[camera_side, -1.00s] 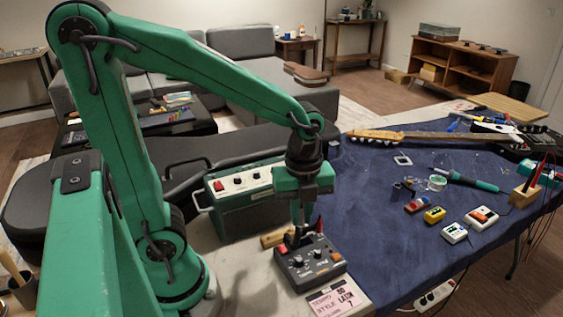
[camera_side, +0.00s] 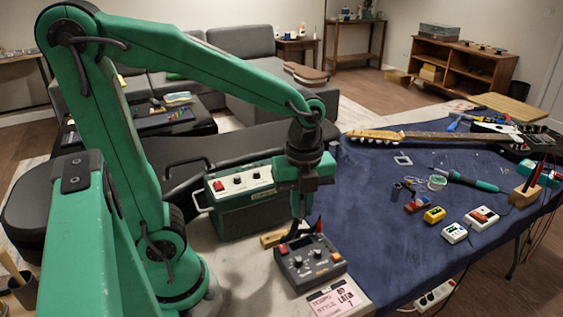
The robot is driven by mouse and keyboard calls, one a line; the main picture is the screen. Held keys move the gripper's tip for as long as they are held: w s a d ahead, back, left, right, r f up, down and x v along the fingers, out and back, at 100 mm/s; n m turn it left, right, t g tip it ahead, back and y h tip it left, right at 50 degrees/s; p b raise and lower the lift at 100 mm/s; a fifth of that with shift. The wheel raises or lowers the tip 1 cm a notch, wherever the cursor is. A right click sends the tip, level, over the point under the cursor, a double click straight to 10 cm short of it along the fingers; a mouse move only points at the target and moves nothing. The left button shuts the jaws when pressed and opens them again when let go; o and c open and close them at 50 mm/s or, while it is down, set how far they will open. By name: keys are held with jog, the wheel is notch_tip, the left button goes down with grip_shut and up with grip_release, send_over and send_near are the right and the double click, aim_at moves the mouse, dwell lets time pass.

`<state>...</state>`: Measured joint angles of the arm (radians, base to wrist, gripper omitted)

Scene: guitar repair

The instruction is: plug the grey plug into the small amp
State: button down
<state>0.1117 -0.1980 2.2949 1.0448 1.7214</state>
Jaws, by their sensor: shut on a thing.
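The small amp (camera_side: 240,208) looks like the green box with a pale control panel, a red switch, knobs and a handle. It stands on the bench left of my gripper (camera_side: 297,222). My gripper points down, with its fingers shut just behind a dark grey box with knobs (camera_side: 310,262). The plug between the fingers is too small and dark to make out clearly; only a dark shape shows at the tips. The amp's socket cannot be made out.
A pink note (camera_side: 334,303) lies in front of the dark box. A wooden block (camera_side: 272,239) and a red pointed thing (camera_side: 319,226) are close to the fingers. The blue mat (camera_side: 370,220) is largely clear nearby; a guitar (camera_side: 430,134) and several small pedals lie farther right.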

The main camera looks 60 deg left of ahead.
jog(key=w+a+r+n, duration=0.3)
jog(key=w+a, duration=0.1)
jog(key=a, duration=0.6)
jog(key=w+a+r+n, duration=0.3)
jog(key=w+a, duration=0.1)
jog(key=a, duration=0.6)
jog(key=shift+w+a+r, duration=0.25)
jog(key=shift+w+a, duration=0.1)
jog(key=shift+f, duration=0.15)
jog(key=shift+f, duration=2.45)
jog(key=shift+f, duration=0.95)
dwell(2.1)
